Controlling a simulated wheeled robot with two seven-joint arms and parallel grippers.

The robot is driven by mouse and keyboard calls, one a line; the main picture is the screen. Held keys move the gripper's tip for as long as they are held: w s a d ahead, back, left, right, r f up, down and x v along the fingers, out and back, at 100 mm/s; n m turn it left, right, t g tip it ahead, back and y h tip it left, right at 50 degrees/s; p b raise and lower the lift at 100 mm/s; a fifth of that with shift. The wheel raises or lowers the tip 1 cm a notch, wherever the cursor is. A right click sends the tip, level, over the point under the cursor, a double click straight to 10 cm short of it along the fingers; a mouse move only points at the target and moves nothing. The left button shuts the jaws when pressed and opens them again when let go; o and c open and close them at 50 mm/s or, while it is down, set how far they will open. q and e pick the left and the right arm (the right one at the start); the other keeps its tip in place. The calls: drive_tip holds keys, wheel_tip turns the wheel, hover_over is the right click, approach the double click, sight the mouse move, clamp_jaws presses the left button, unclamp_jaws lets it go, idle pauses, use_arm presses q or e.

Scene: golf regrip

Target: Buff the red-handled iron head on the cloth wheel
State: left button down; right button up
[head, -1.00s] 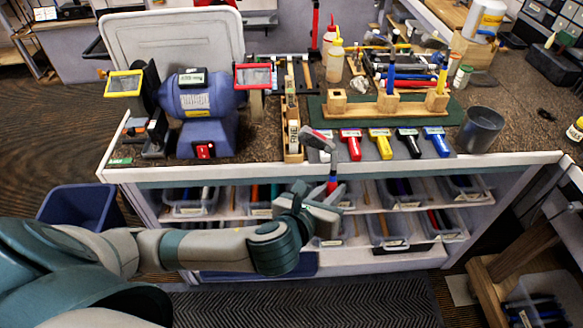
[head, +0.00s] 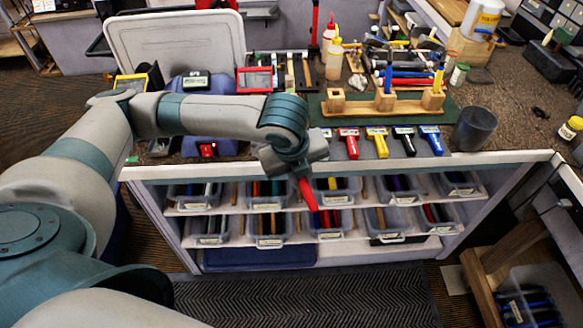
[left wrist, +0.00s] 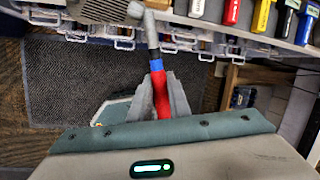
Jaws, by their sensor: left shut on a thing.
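My left gripper (head: 297,172) is shut on the red handle (head: 307,193) of the iron, just in front of the bench edge. The red handle points down from the gripper in the head view; the iron head is hidden there. In the left wrist view the jaws (left wrist: 163,98) close on the red handle (left wrist: 158,90), with a blue band (left wrist: 156,66) above it and the grey grooved head (left wrist: 100,9) partly cut off at the top. The blue bench machine (head: 222,146) is mostly hidden behind my arm, and its cloth wheel cannot be made out. My right gripper is out of view.
Several coloured-handled tools, including a red one (head: 348,142), lie on the bench near its front edge. A wooden holder (head: 385,102) stands behind them, and a dark cup (head: 474,128) stands to the right. A red-framed shield (head: 255,79) stands behind my forearm. Bins (head: 270,230) fill the shelves below.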

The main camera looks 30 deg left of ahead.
use_arm(q)
drive_tip(key=shift+s+a+r+n, duration=0.4)
drive_tip(key=shift+s+a+r, duration=0.2)
drive_tip(key=shift+a+r, duration=0.2)
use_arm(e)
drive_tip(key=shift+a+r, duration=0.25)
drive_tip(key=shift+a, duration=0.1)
use_arm(q)
drive_tip(key=shift+w+a, duration=0.1)
drive_tip(key=shift+a, duration=0.05)
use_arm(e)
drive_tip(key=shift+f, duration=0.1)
